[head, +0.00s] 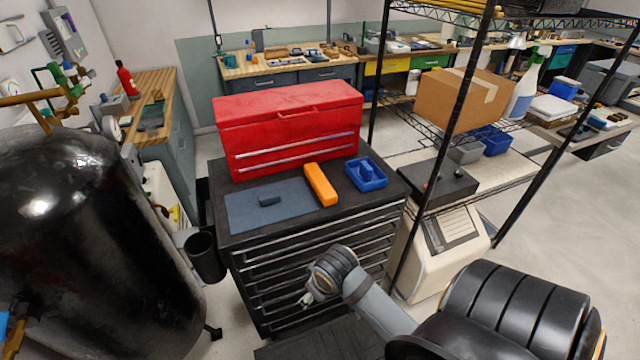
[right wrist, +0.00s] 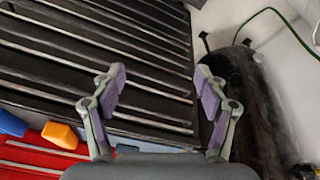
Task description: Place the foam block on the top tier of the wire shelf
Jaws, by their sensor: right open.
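A long orange block (head: 320,185) lies on the black tool cabinet (head: 225,237). A small dark grey block (head: 270,200) lies on a blue-grey mat (head: 240,212) to its left. I cannot tell for sure which is foam. The wire shelf (head: 487,70) stands at the right; its highest visible tier (head: 540,22) is cut by the picture's top edge. My right gripper (head: 312,292) is in front of the cabinet's drawers, below its top. In the right wrist view, my right gripper (right wrist: 160,95) is open and empty, with the orange block (right wrist: 60,135) left of it.
A red toolbox (head: 290,125) stands at the back of the cabinet top, and a blue tray (head: 366,183) lies right of the orange block. The shelf's middle tier holds a cardboard box (head: 462,98) and a spray bottle (head: 524,90). A black tank (head: 90,240) fills the left.

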